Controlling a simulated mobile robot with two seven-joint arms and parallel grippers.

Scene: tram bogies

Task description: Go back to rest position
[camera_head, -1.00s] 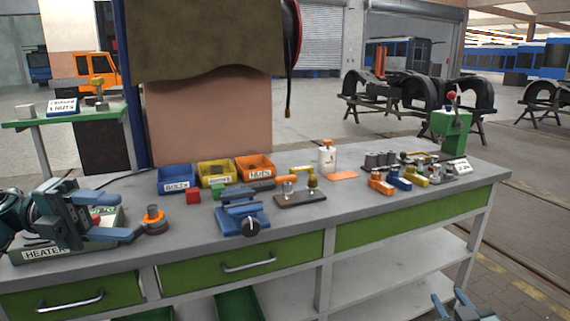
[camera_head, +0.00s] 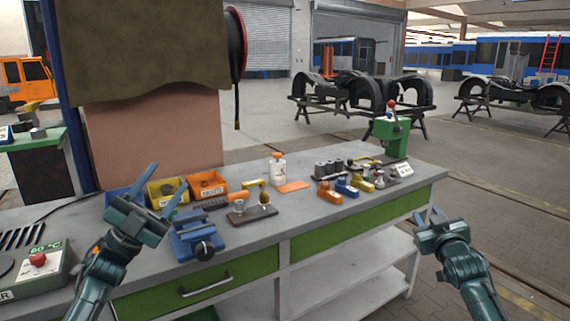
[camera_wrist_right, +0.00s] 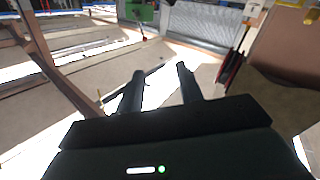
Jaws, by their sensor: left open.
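My left gripper (camera_head: 166,180) is raised in front of the left part of the workbench (camera_head: 250,245), its fingers spread and pointing up. It appears empty, overlapping the blue bin (camera_head: 116,193) in the picture. My right gripper (camera_head: 428,214) is beyond the front right edge of the bench, fingers up and apart. In the right wrist view its two dark fingers (camera_wrist_right: 160,72) are parted with nothing between them.
A blue vise (camera_head: 197,238) stands close to my left gripper. Yellow (camera_head: 167,192) and orange bins (camera_head: 207,186) are behind. The heater (camera_head: 40,268) is at far left, a green press (camera_head: 392,135) at the bench's far right corner. Floor right of the bench is free.

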